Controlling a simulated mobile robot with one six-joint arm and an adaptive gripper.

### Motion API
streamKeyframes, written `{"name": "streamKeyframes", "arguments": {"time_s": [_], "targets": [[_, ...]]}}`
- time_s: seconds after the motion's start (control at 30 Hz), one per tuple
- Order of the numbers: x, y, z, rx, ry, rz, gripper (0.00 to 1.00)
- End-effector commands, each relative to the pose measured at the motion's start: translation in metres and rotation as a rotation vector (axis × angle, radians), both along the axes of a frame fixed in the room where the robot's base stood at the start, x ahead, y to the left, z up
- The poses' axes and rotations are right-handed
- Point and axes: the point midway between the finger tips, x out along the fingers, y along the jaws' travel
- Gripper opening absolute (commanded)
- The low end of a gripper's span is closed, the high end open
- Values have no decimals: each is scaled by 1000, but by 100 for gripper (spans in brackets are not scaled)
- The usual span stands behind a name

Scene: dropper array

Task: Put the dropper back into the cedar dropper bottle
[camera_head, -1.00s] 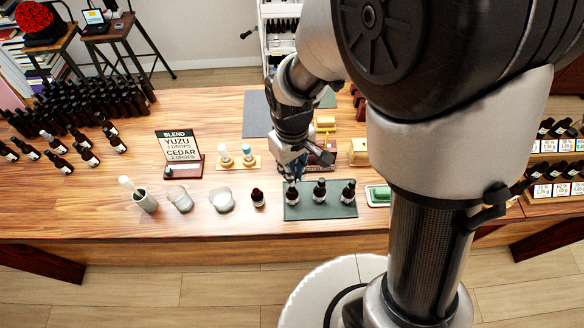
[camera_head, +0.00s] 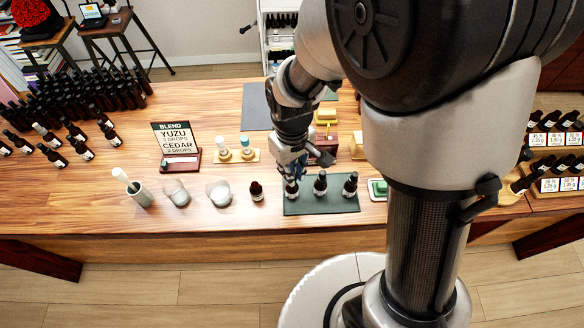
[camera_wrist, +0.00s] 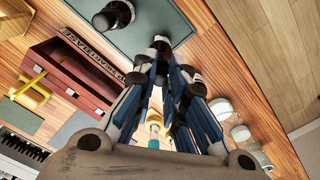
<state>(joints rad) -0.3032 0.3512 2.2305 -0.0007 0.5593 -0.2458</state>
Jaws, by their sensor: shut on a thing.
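My gripper (camera_head: 292,180) is at the leftmost of three dark bottles (camera_head: 291,193) on the green mat (camera_head: 330,208). In the wrist view the gripper (camera_wrist: 166,62) has its fingertips close together around a small dark top (camera_wrist: 162,42). I take this to be the dropper, mostly hidden by the fingers. I cannot tell how far it sits in the bottle neck. The middle bottle (camera_head: 320,186) and right bottle (camera_head: 350,186) stand upright with dark tops. The labels are too small to read, so I cannot tell which is cedar.
The blend sign (camera_head: 178,143) and a wooden stand with two capped vials (camera_head: 236,156) are behind. A green-topped tray (camera_head: 379,189) is on the right.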

Motion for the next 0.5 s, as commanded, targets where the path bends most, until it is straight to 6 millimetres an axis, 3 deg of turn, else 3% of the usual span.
{"name": "streamKeyframes", "arguments": {"time_s": [0.23,0.4,0.43,0.5], "targets": [[0,0,-16,-1,1,0,5],[0,0,-15,0,0,0,5],[0,0,-15,0,0,0,13],[0,0,-15,0,0,0,18]]}}
